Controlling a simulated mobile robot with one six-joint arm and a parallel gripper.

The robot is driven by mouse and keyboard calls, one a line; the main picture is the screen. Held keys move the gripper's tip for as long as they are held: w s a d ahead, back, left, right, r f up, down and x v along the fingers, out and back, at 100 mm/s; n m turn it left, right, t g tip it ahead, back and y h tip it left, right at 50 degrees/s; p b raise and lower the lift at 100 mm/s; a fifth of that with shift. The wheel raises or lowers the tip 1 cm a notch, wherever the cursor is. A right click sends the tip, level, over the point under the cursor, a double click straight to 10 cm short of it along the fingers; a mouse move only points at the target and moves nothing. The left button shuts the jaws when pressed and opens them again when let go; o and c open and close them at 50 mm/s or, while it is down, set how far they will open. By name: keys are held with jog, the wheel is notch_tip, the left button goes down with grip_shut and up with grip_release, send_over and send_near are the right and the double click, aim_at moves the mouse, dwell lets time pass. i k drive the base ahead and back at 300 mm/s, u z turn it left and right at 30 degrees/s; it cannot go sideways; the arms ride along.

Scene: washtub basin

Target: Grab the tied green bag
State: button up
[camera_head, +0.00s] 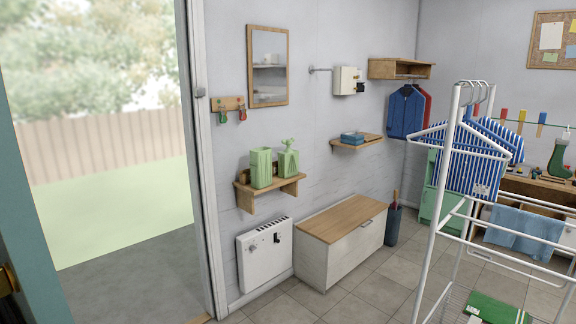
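A light green bag with a narrowed, knotted-looking top (288,161) stands upright on a small wooden wall shelf (247,199), left of the picture's middle. Just left of it on the same shelf stands a similar light green container (261,169), squarer and with a straight top. The two stand close together; I cannot tell whether they touch. My gripper is not in view.
A white heater (264,256) hangs below the shelf. A white bench with a wooden top (341,222) stands right of it. A white drying rack (438,215) fills the right foreground. An open doorway (115,150) is at left. Tiled floor (345,303) is clear before the bench.

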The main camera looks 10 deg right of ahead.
aim_at(288, 160)
jog(key=u, duration=0.3)
jog(key=i, duration=1.35)
jog(key=u, duration=0.45)
jog(key=i, duration=1.1)
jog(key=u, duration=0.05)
